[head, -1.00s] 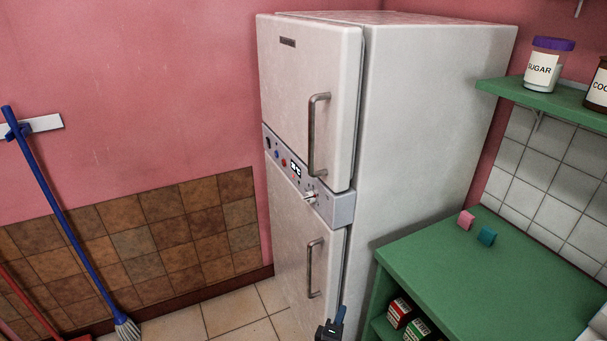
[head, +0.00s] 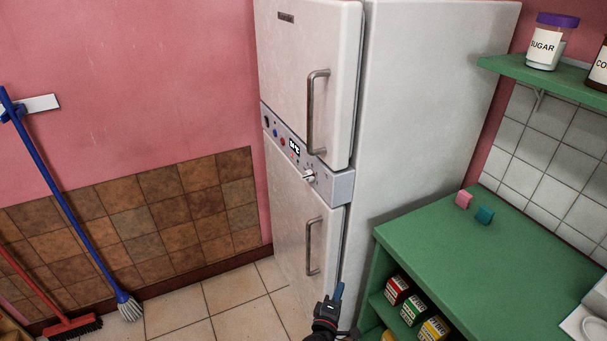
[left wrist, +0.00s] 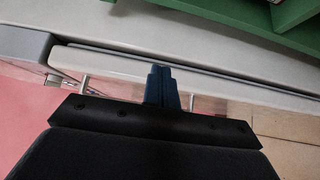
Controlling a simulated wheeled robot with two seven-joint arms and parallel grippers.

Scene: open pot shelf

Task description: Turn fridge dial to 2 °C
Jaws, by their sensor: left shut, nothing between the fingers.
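The white fridge (head: 435,110) stands in the middle of the head view. Its grey control panel (head: 340,187) runs between the upper and lower doors. The dial (head: 308,177) is a small light knob on the panel, right of a dark display (head: 294,146) whose digits I cannot read. My left gripper (head: 338,291) is shut and empty, low in front of the fridge near the lower door's right edge, below and apart from the dial. In the left wrist view the shut blue fingers (left wrist: 161,72) point toward the fridge door edge, with the panel end (left wrist: 24,46) at left.
The upper handle (head: 316,112) and lower handle (head: 314,246) stick out from the doors. A green counter (head: 490,270) with boxes on its shelf stands close to the right of my gripper. Floor to the left is open, with a mop (head: 70,200) against the wall.

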